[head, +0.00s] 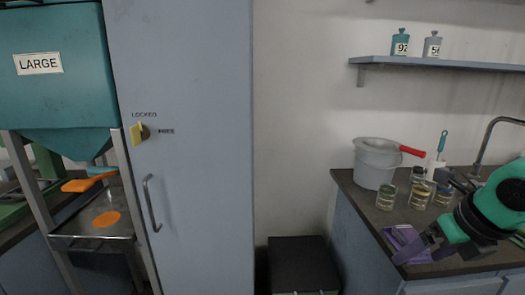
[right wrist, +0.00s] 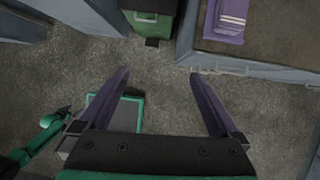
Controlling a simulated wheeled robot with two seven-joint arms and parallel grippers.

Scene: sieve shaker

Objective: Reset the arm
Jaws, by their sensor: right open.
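The counter (head: 345,180) holds a grey pot (head: 376,165) with a red handle and several jars (head: 386,197). A dark-topped bin (head: 297,262) stands on the floor. A tall cabinet (head: 185,80) and a teal hopper (head: 60,85) marked LARGE stand left.

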